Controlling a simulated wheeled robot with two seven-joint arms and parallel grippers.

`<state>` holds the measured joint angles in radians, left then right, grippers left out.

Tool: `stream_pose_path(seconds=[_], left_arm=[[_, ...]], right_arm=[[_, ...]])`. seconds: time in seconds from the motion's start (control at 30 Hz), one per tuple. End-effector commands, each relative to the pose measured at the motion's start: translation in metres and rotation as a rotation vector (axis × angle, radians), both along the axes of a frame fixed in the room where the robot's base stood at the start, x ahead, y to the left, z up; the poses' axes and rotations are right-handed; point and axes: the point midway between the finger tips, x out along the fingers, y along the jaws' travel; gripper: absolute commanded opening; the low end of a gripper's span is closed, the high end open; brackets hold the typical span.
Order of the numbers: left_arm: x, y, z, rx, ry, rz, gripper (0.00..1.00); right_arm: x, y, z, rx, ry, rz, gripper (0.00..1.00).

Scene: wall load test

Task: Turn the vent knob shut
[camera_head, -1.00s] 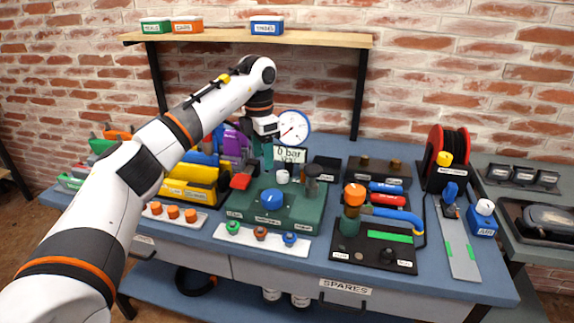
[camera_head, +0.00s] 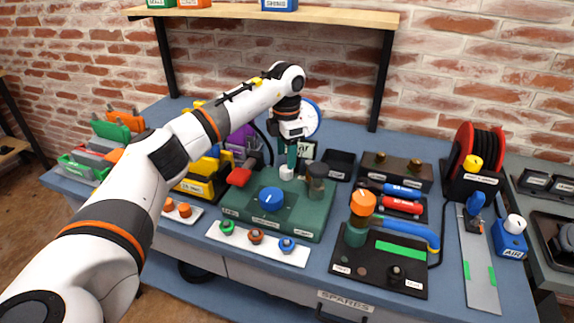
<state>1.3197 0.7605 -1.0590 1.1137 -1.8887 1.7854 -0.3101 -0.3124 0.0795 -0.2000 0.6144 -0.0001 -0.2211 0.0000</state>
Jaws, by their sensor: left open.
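A green unit (camera_head: 315,220) on the bench carries a large blue knob (camera_head: 271,198), a dark grey cylinder (camera_head: 317,183) and a small white knob (camera_head: 286,173) at its back. The labels on it are too small to read, so I cannot tell for certain which is the vent knob. My left gripper (camera_head: 290,163) points down at the white knob, with its fingers open at or just above it. Whether they touch it is unclear. The arm partly hides the round gauge (camera_head: 312,117) and the display (camera_head: 307,150) behind. My right gripper is out of view.
A white strip with coloured knobs (camera_head: 257,243) lies in front of the green unit. A black panel with an orange-topped valve (camera_head: 362,202) stands to the right. Yellow and purple parts stand left, near my arm. A shelf (camera_head: 330,16) hangs above.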

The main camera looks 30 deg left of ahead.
Motion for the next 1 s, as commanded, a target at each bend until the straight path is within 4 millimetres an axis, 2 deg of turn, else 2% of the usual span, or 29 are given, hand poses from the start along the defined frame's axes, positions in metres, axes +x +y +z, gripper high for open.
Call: stream_pose_path(seconds=[0.1,0.3,0.67,0.93,1.0], left_arm=[[-0.001,0.000,-0.022,-0.001,0.003,-0.001,0.54],[0.000,0.000,-0.042,0.001,0.001,-0.001,0.54],[0.000,0.000,-0.047,-0.001,-0.001,-0.001,0.54],[0.000,0.000,-0.047,-0.001,-0.001,-0.001,0.10],[0.000,0.000,-0.047,-0.001,-0.001,-0.002,0.09]], right_arm=[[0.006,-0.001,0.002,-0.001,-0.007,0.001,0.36],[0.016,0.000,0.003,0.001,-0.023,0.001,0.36],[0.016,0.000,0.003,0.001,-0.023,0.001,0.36],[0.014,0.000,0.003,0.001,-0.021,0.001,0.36],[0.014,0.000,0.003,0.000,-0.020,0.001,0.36]])
